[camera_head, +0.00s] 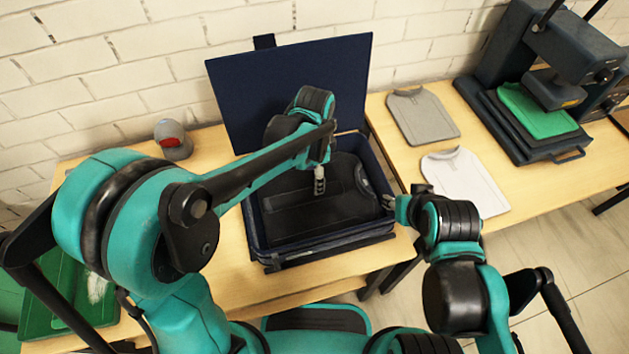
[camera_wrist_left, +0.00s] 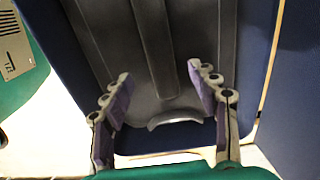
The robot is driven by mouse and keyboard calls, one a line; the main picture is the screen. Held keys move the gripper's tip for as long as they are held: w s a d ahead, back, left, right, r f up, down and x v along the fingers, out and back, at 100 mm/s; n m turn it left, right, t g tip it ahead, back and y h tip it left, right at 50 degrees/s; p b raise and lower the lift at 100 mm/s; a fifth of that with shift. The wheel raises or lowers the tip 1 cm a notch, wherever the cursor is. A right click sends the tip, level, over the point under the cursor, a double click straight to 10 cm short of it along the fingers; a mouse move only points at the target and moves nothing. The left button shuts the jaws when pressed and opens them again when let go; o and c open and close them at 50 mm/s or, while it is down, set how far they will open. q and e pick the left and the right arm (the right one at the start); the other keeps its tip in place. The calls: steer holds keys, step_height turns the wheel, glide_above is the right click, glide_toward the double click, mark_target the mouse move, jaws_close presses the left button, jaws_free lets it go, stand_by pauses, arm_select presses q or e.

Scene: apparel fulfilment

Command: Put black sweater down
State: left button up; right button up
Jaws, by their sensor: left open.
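The black sweater (camera_head: 300,212) lies flat and folded inside the open navy suitcase (camera_head: 330,238). Its collar edge is toward the right wall. My left gripper (camera_head: 320,183) points down over the sweater. In the left wrist view the left gripper (camera_wrist_left: 160,76) has its two fingers spread with nothing between them. The sweater (camera_wrist_left: 150,45) is below those fingers, with its collar curve near them; I cannot tell if they touch it. My right gripper (camera_head: 390,202) is small at the suitcase's right wall, and its fingers are too unclear to read. My left arm hides the sweater's far left part.
The suitcase lid (camera_head: 270,85) stands raised behind. On the right table lie a grey shirt (camera_head: 422,115) and a white shirt (camera_head: 465,180), beside a heat press (camera_head: 545,75) holding a green garment (camera_head: 537,108). A grey-and-red object (camera_head: 172,140) stands back left; a green crate (camera_head: 60,310) is front left.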

arm_select(q)
step_height(320, 180, up, 5)
steer(key=p, duration=0.1)
steer(key=s+a+r+n+t, duration=0.2)
steer(key=s+a+n+t, duration=0.1)
steer(key=s+a+n, duration=0.2)
steer(key=s+a+r+n+t, duration=0.2)
steer(key=s+a+n+t, duration=0.2)
steer(key=a+n, duration=0.5)
steer(key=s+a, duration=0.2)
steer(key=shift+s+r, duration=0.3)
steer(key=shift+r, duration=0.1)
steer(key=shift+f+b, duration=0.35)
steer(key=shift+f, duration=0.1)
